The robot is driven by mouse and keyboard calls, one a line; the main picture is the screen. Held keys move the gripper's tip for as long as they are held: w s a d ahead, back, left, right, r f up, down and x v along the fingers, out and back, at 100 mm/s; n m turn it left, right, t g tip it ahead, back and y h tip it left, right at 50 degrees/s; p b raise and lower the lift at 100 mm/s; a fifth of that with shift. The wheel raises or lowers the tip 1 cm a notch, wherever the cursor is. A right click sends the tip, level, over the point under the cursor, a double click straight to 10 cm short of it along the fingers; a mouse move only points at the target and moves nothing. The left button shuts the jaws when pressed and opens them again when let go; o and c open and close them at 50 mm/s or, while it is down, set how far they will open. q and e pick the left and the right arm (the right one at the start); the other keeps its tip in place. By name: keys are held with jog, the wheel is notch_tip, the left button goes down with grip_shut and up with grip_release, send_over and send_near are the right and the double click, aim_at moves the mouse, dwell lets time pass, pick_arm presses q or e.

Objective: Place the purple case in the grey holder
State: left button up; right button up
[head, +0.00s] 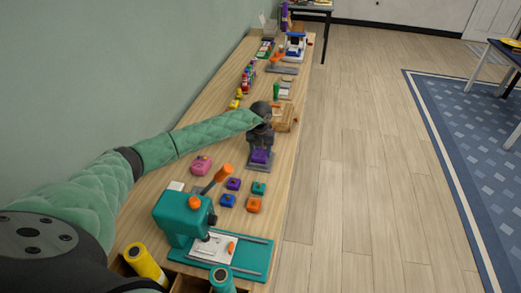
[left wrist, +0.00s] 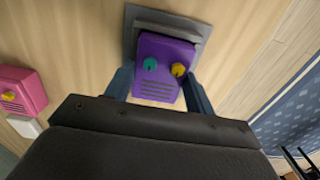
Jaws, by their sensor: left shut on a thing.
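The purple case (left wrist: 160,82) is a small box with a teal knob, a yellow knob and slots on its face. In the left wrist view it sits between the two fingers of my left gripper (left wrist: 158,92), which is shut on it. The grey holder (left wrist: 203,32) is behind and under the case, its rim showing around the far end. Whether the case rests fully in the holder, I cannot tell. In the head view the purple case (head: 260,156) is over the grey holder (head: 262,168), below my left gripper (head: 260,145). My right gripper is not in view.
A pink case (head: 201,166) lies left of the holder. Several small coloured cases, including a second purple one (head: 233,184), lie nearer. A teal press (head: 182,218) stands at the front. A wooden block (head: 284,118) stands just beyond my gripper.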

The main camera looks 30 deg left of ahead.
aim_at(260, 153)
pick_arm(q)
jog(key=shift+f, duration=0.1)
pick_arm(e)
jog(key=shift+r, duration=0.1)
pick_arm(q)
jog(key=o, duration=1)
jog(key=shift+o, duration=0.2)
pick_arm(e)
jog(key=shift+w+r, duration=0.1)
pick_arm(q)
jog(key=shift+r, duration=0.25)
notch_tip(260, 153, up, 12)
jog(key=b, duration=0.4)
jog(key=shift+f+b, duration=0.15)
jog(key=shift+b, duration=0.25)
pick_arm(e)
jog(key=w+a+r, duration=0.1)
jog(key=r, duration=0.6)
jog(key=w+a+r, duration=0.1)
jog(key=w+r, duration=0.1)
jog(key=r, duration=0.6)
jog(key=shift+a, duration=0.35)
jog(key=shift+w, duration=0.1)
